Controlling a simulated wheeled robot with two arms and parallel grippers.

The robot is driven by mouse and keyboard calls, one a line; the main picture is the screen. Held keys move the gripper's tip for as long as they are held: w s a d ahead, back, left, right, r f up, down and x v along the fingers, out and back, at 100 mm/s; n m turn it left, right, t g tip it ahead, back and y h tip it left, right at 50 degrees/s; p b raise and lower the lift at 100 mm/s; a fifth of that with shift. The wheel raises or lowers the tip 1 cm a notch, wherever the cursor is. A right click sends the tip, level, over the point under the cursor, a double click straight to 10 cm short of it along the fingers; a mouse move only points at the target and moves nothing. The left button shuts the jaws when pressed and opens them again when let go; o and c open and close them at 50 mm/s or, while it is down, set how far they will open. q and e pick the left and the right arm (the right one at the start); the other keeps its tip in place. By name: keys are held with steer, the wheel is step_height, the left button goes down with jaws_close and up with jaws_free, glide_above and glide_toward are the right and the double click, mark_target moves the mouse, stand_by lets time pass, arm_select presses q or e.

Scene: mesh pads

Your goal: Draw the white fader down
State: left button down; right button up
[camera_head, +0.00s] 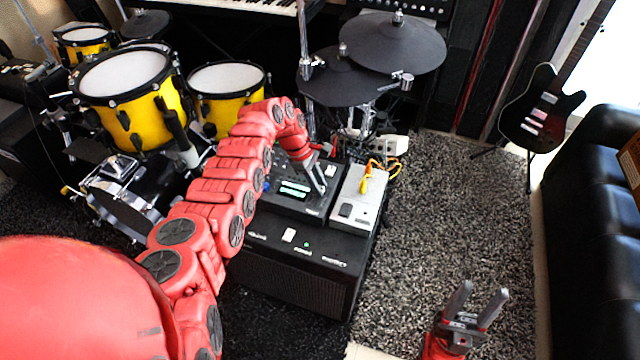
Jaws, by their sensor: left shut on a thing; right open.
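My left gripper (319,184) reaches down from above onto the right part of the black drum module (290,205), beside its lit screen (294,188). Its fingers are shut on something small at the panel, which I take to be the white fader. The fader itself is too small and too covered by the fingertips to make out. My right gripper (474,304) is open and empty, low in the view over the grey carpet, well apart from the module.
Yellow drums (140,110) and dark cymbals (392,45) stand behind. The carpet (450,220) at right is clear, beside a black sofa (600,220).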

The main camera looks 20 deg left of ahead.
mark_target(318, 207)
stand_by(0.7)
arm_select(q)
steer(key=s+p, duration=0.1)
steer(key=p, duration=0.2)
steer(key=s+p, duration=0.2)
steer(key=p, duration=0.1)
steer(key=s+p, duration=0.1)
steer(key=p, duration=0.3)
steer(key=shift+s+r, duration=0.15)
steer(key=shift+r, duration=0.2)
steer(key=shift+s+f+p, duration=0.25)
steer(key=shift+f+p, duration=0.05)
steer(key=shift+a+f, duration=0.1)
steer(key=shift+f, duration=0.05)
steer(key=c, duration=1.1)
jaws_free()
steer(key=shift+s, duration=0.1)
steer(key=o, duration=0.5)
steer(key=shift+c, duration=0.2)
steer(key=shift+r, duration=0.2)
